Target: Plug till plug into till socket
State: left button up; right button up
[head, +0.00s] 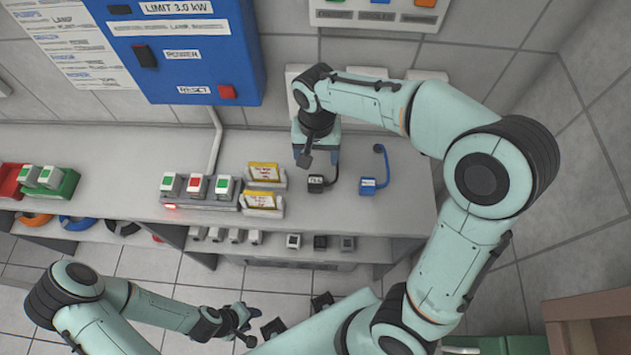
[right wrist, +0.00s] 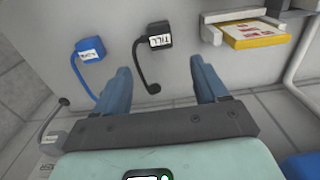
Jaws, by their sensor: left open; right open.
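The till plug (head: 316,182) is a black block with a white label and a black cord, lying on the grey counter (head: 410,200). In the right wrist view the till plug (right wrist: 160,40) reads "TILL", and its cord runs down between my fingers. My right gripper (head: 318,152) is open above the counter, just behind the plug; its blue fingers (right wrist: 161,84) are apart with the cord end between them. My left gripper (head: 246,322) is open and empty, low in front of the counter. I cannot tell which wall plate is the till socket; my right arm partly covers them.
A blue plug (head: 368,187) with a cord lies right of the till plug. Yellow-and-white card holders (head: 264,200) and a switch strip (head: 200,200) stand to the left. A blue power box (head: 190,50) hangs above. Small blocks (head: 293,241) line the lower shelf.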

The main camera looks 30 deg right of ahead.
aim_at(315, 181)
notch_tip(315, 181, down, 7)
jog(key=shift+r+b, duration=0.15)
jog(key=shift+b, duration=0.15)
jog(key=shift+s, duration=0.1)
jog(key=f, duration=0.5)
jog(key=shift+s+a+f, duration=0.1)
jog(key=shift+s+a, duration=0.05)
jog(key=shift+a, duration=0.05)
jog(key=c, duration=1)
